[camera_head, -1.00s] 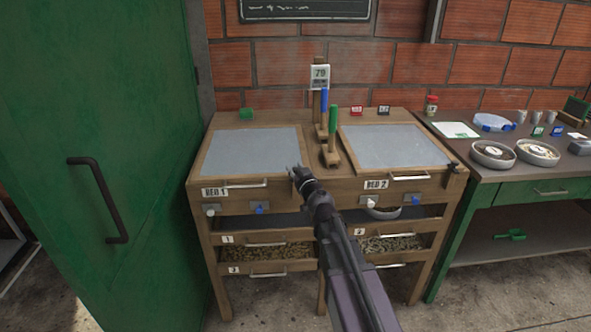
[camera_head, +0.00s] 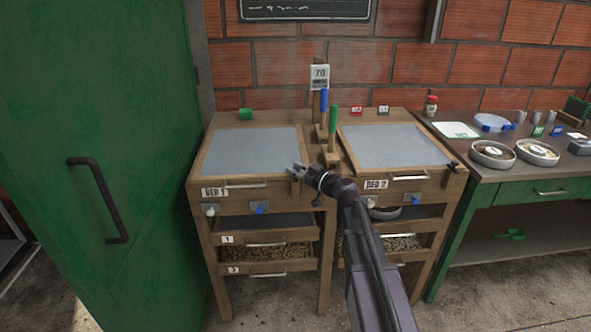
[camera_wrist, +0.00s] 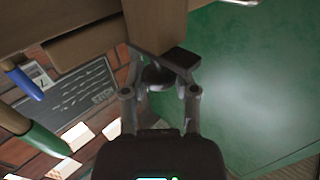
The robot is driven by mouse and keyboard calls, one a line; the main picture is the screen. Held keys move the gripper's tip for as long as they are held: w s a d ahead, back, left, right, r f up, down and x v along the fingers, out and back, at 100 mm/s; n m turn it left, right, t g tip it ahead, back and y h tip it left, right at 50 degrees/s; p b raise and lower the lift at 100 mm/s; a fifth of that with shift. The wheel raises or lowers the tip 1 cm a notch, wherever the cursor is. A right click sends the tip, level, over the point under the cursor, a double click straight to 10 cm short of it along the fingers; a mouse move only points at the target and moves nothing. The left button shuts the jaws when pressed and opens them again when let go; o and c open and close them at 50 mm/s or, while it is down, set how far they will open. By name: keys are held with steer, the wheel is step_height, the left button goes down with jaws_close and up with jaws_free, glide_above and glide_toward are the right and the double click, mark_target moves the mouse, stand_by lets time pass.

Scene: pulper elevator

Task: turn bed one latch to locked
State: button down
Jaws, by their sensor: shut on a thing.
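The BED 1 label (camera_head: 215,192) marks the left framed bed (camera_head: 250,150), with a grey top and a wooden front. My gripper (camera_head: 296,171) is at this bed's front right corner, its fingers closed on the small dark bed one latch. In the wrist view the latch shows as a dark flat bar (camera_wrist: 182,57) against the wooden corner, with a dark round part just below it between the fingers of my gripper (camera_wrist: 160,78). The fingers partly hide the latch in the head view. Its exact angle is hard to tell there.
Upright blue (camera_head: 324,100) and green (camera_head: 333,119) handles stand just behind my gripper. Bed 2 (camera_head: 395,147) lies to the right, with a dark latch (camera_head: 453,165) at its corner. A green door (camera_head: 110,150) stands left. Drawer handles line the front below.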

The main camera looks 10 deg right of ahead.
stand_by(0.4)
steer(key=shift+c, duration=1.9)
jaws_free()
steer(key=v, duration=1.2)
steer(key=shift+w+d, duration=0.1)
